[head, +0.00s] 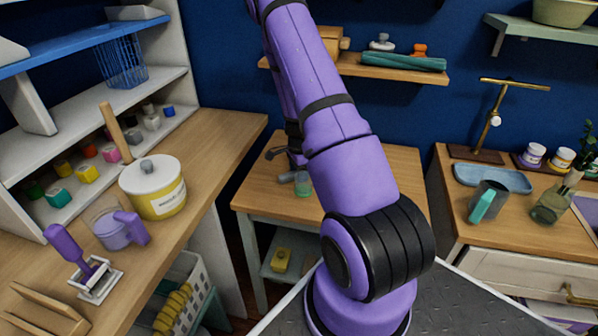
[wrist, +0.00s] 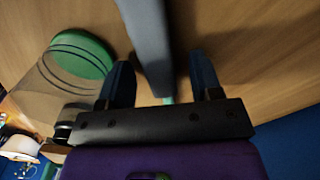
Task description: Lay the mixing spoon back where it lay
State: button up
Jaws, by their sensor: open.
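In the wrist view my gripper (wrist: 160,66) is open, its two dark fingers apart over a wooden surface. A long grey bar (wrist: 150,40) runs between the fingers with a gap on either side; it may be the mixing spoon's handle, but its ends do not show clearly. A small teal bit shows at its near end. In the head view my arm hides most of the gripper, which is over the small wooden table (head: 262,198). A short grey piece (head: 287,177) shows beside the arm there; I cannot tell whether it is part of the spoon.
A clear jar with a green end (wrist: 85,55) stands close left of the fingers in the wrist view; a greenish jar (head: 303,186) shows on the small table. The small table's front left is clear.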

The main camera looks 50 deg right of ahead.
jog(key=shift+r, duration=0.15)
jog(key=shift+r, duration=3.8)
notch_tip(320, 180, up, 11)
